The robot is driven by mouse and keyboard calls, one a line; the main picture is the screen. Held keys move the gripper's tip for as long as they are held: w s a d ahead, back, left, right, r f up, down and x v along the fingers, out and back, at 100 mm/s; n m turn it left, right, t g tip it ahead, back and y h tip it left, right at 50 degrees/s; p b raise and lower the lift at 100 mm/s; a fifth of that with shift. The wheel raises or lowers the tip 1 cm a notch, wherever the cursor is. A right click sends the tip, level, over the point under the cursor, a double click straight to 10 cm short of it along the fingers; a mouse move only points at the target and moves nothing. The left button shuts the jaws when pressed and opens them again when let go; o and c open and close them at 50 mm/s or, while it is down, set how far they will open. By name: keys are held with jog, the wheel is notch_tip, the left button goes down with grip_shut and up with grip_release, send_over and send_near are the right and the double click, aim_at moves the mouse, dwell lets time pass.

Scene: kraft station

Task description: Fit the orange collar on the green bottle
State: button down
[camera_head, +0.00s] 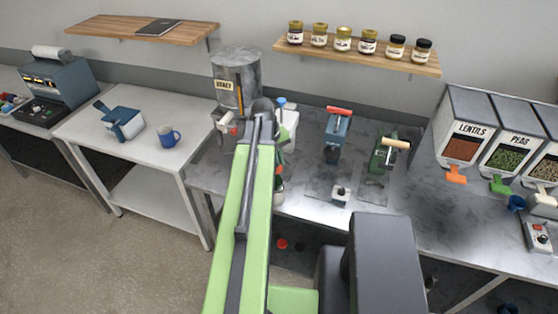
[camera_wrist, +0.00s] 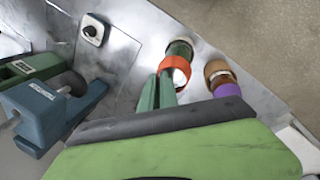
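The orange collar (camera_wrist: 174,62) is a ring at the tips of my green gripper (camera_wrist: 159,78) in the wrist view. The narrow fingers sit close together at its left edge and appear to hold its wall. The green bottle (camera_wrist: 181,48) shows just past the collar, near the table's front edge. A pale round surface shows inside the ring. Collar and bottle overlap in this view; I cannot tell whether the collar is around the bottle or only above it. In the head view my arm hides the gripper, and only a sliver of green and red shows beside it.
A purple and brown bottle (camera_wrist: 228,88) stands close to the right of the collar in the wrist view. A blue device (camera_wrist: 45,110) and a small switch box (camera_wrist: 94,30) are to the left. Bare metal table lies between. Food dispensers (camera_head: 463,145) stand at the right.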

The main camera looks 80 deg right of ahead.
jog(key=c, duration=1.5)
grip_release()
jog(key=shift+a, duration=0.1)
jog(key=shift+c, duration=0.2)
jog(key=shift+c, duration=0.5)
jog(key=o, duration=0.4)
jog(key=shift+a, duration=0.1)
jog(key=shift+c, duration=0.2)
jog(key=shift+c, duration=0.3)
jog(key=shift+o, duration=0.2)
jog(key=shift+o, duration=0.3)
jog(key=shift+w+d+r+p, duration=0.1)
jog(key=shift+d+r+p, duration=0.1)
jog(key=shift+r+p, duration=0.4)
jog(key=shift+p+v, duration=0.9)
jog(key=shift+s+d, duration=0.1)
jog(key=shift+s, duration=0.15)
